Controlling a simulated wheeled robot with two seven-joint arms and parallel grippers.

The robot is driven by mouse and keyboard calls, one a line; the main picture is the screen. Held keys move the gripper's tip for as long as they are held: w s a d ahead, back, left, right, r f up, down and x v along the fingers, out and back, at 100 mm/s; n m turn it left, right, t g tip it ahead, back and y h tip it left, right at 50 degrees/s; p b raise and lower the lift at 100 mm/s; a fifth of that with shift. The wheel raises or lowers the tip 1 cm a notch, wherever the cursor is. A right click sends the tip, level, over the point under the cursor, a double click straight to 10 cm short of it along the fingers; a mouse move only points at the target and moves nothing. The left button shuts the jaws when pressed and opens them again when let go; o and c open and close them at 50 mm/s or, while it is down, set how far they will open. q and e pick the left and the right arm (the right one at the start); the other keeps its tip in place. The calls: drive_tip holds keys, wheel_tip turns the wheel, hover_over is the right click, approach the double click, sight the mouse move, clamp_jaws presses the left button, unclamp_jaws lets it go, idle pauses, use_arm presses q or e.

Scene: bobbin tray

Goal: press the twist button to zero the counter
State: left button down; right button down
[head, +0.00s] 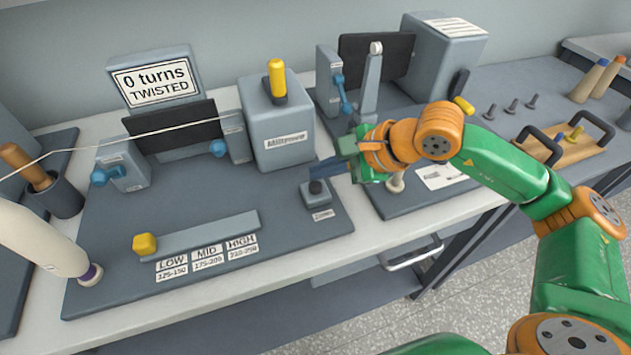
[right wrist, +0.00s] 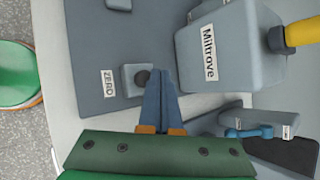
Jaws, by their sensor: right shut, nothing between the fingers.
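The twist counter's sign (head: 155,80) reads "0 turns TWISTED" at the back left of the near machine. The button is a dark round cap on a small grey block (head: 317,194) at the right front corner of that machine's base. In the right wrist view the block (right wrist: 132,88) sits beside a "ZERO" label (right wrist: 108,83). My right gripper (head: 318,168) is shut and empty, its blue-grey fingertips just by the dark cap. In the right wrist view the fingertips (right wrist: 156,73) overlap the cap's edge; I cannot tell whether they touch. My left gripper is out of view.
A grey box with a yellow knob (head: 277,80) stands just behind the button. A yellow slider knob (head: 145,243) is at the front left, and a white thread cone (head: 40,240) lies at the left edge. A second machine (head: 440,75) and a wooden tray (head: 560,152) stand right.

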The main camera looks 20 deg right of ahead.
sight(322, 187)
wheel_tip(322, 187, up, 5)
drive_tip(key=p, duration=0.3)
idle(0.7)
